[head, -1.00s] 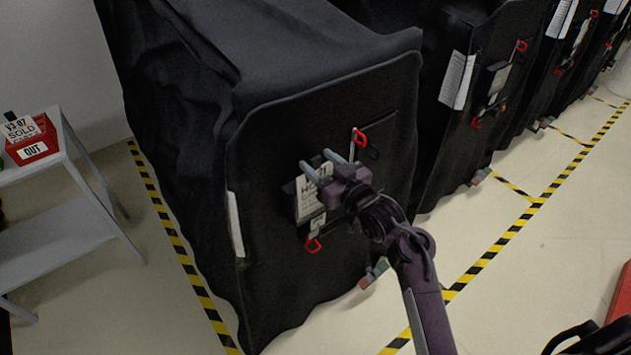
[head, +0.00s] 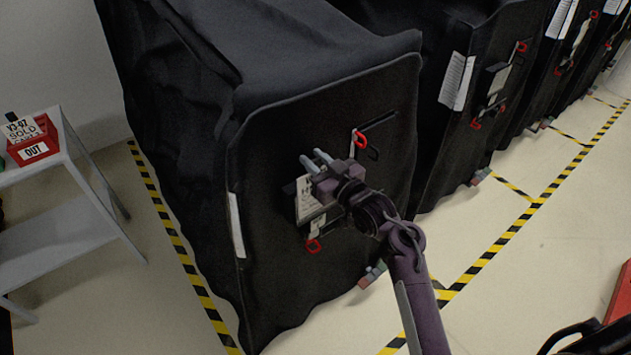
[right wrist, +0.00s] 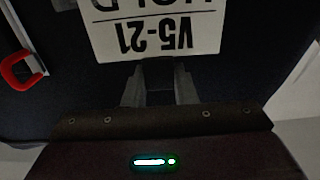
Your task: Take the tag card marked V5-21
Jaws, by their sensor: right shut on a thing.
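The tag card marked V5-21 (head: 308,203) is white with black print and sits at the front of the nearest black-covered cart (head: 290,120). In the right wrist view the card (right wrist: 150,40) shows upside down, with V5-21 readable and a larger word partly cut off. My right gripper (head: 315,161) is at the card, in front of the cover, with its jaws shut on the card's edge. Its fingers (right wrist: 160,86) meet that edge in the right wrist view. Part of the card is hidden behind the gripper in the head view. My left gripper is not in view.
Red clips (head: 361,140) and a lower one (head: 313,246) hang by the card. More covered carts (head: 440,130) stand in a row to the right. A grey side table (head: 70,195) holds a red OUT tray (head: 47,142) with a card. Striped tape marks the open floor.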

